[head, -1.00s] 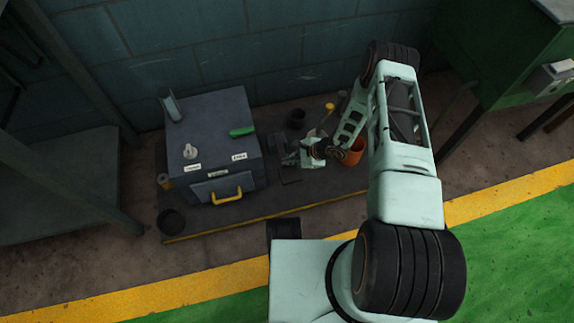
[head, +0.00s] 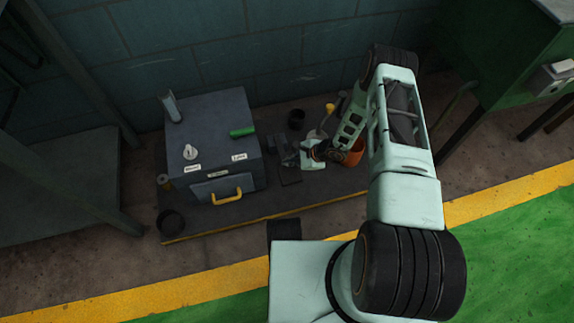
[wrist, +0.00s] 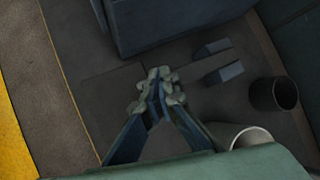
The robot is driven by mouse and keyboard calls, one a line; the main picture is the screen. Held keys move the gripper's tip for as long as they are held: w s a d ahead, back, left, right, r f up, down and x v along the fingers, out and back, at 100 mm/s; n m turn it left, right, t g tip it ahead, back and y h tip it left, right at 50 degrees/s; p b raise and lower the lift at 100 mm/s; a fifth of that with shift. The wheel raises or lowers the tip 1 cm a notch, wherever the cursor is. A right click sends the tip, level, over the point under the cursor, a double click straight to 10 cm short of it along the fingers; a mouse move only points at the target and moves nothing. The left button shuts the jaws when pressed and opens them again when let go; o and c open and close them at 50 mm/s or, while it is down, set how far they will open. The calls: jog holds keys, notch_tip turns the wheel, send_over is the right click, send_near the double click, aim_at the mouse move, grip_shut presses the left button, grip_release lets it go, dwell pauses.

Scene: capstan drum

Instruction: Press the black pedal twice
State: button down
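A dark, flat, square plate (head: 290,177), which looks like the black pedal, lies on the dark platform right of the grey box. It is low and hard to tell from the platform. In the wrist view the plate (wrist: 105,95) lies below and left of the fingertips. My gripper (wrist: 161,92) points down with its fingertips close together and nothing visible between them. In the head view my gripper (head: 291,160) is just above or beside the plate's far edge. I cannot tell whether it touches; the fingers hide part of the plate in the wrist view.
The grey box (head: 213,120) with a yellow handle (head: 227,198) and green lever (head: 242,132) stands left. Two dark blocks (wrist: 222,62), a black cup (head: 297,119) and an orange pot (head: 355,155) are near my gripper.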

aim_at(289, 172)
jog(key=shift+s+d+f, duration=0.1)
jog(key=shift+s+f, duration=0.2)
jog(key=shift+f, duration=0.55)
jog(key=shift+s+d+f, duration=0.15)
jog(key=shift+s+f, duration=0.2)
jog(key=shift+f, duration=0.55)
jog(key=shift+s+d+f, duration=0.1)
jog(key=shift+s+f, duration=0.2)
jog(key=shift+f, duration=0.55)
dwell(1.8)
jog(key=shift+r, duration=0.1)
jog(key=shift+w+a+r+p, duration=0.1)
jog(key=shift+w+r+p, duration=0.1)
jog(key=shift+r+p, duration=0.55)
jog(key=shift+w+r+p, duration=0.2)
jog(key=shift+r+p, duration=0.2)
jog(key=shift+r, duration=0.65)
jog(key=shift+w+a+r+p, duration=0.1)
jog(key=shift+w+r+p, duration=0.1)
jog(key=shift+r+p, duration=0.55)
jog(key=shift+w+r, duration=0.15)
jog(key=shift+r, duration=0.45)
jog(key=shift+w, duration=0.1)
jog(key=shift+w+a, duration=0.1)
jog(key=shift+w+f+b, duration=0.1)
jog(key=shift+f+b, duration=0.15)
jog(key=shift+b, duration=0.1)
